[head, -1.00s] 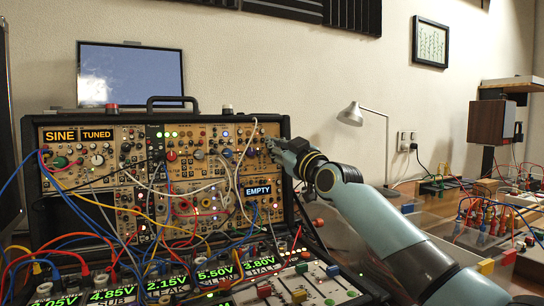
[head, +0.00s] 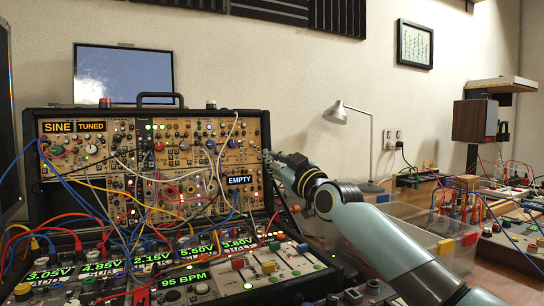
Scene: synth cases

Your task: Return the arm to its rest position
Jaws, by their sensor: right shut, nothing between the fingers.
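My right arm comes in from the lower right. Its gripper (head: 269,158) is shut and empty at the right edge of the upright synth case (head: 265,122). The fingertips are small and seen nearly end-on, so I cannot tell whether they touch the case. The case holds wooden-faced modules with many patch cables, and labels reading SINE, TUNED and EMPTY (head: 239,180). My left gripper is not in view.
A lower panel with sliders (head: 268,268) and voltage displays stands in front. A clear bin (head: 402,225) lies behind my right forearm. A desk lamp (head: 337,113) stands behind. Cable racks (head: 462,205) fill the right side.

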